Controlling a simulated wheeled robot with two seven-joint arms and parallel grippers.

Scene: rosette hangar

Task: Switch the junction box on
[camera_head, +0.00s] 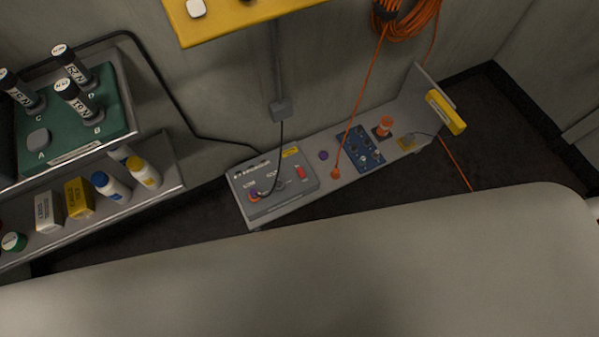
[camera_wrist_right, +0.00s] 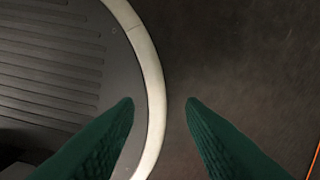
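The junction box (camera_head: 272,186) is a grey box on a low grey shelf against the wall in the head view. A red switch (camera_head: 300,173) shows at its right end, too small to tell its position. A dark cable runs down to a plug at its lower left, beside an orange spot. A black cable also reaches its back edge. My right gripper (camera_wrist_right: 160,103) shows in the right wrist view as two green fingers, apart and empty, over dark floor and a round ribbed base. Neither gripper shows in the head view, and my left gripper is in no view.
On the low shelf (camera_head: 332,187), right of the box, are a blue panel (camera_head: 360,148), an orange knob (camera_head: 384,127) and a yellow block (camera_head: 445,112). An orange cord (camera_head: 367,85) hangs to the shelf. A rack with bottles (camera_head: 110,186) stands left. A large pale surface (camera_head: 330,270) fills the front.

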